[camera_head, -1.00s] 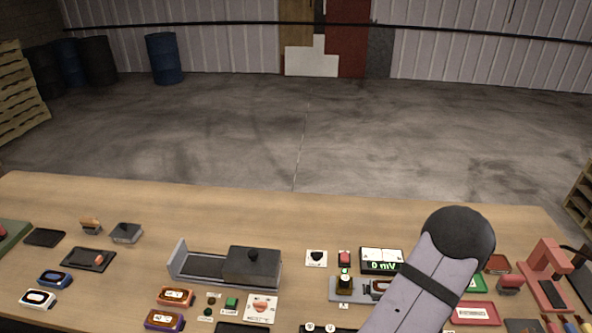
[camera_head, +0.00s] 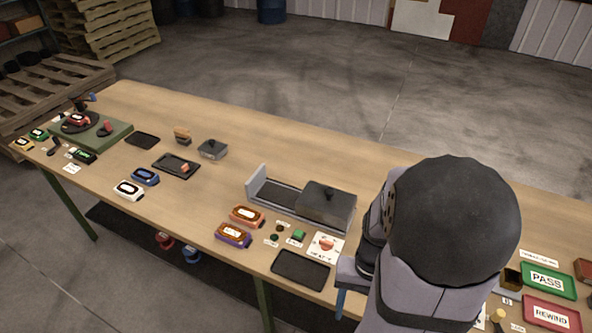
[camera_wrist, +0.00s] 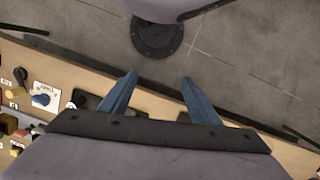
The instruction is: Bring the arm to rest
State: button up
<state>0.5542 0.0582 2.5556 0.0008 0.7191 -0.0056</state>
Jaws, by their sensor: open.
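My arm stands large at the right of the head view, with its dark rounded joint close to the camera. My gripper shows in the wrist view (camera_wrist: 160,80) as two blue fingers spread apart with nothing between them. In the head view only a blue finger (camera_head: 341,301) shows below the arm, near the front edge of the wooden table (camera_head: 330,145). In the wrist view the fingers point across the table edge toward the grey floor (camera_wrist: 235,55). The arm hides part of the table behind it.
A grey slide fixture with a dark block (camera_head: 326,203) stands left of the arm. A black tray (camera_head: 300,270) lies near the front edge. Orange (camera_head: 247,216) and purple (camera_head: 233,235) units lie beside it. Green PASS (camera_head: 547,280) and red REWIND (camera_head: 551,317) trays lie right.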

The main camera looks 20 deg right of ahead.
jog(key=w+a+n+t+h+b, duration=0.1)
jog(key=w+a+n+b, duration=0.2)
jog(key=w+a+n, duration=0.3)
jog(key=a, duration=0.4)
jog(key=shift+r+t, duration=0.15)
jog(key=shift+t, duration=0.25)
jog(key=shift+d, duration=0.1)
notch_tip(320, 180, down, 19)
jog(key=b, duration=1.9)
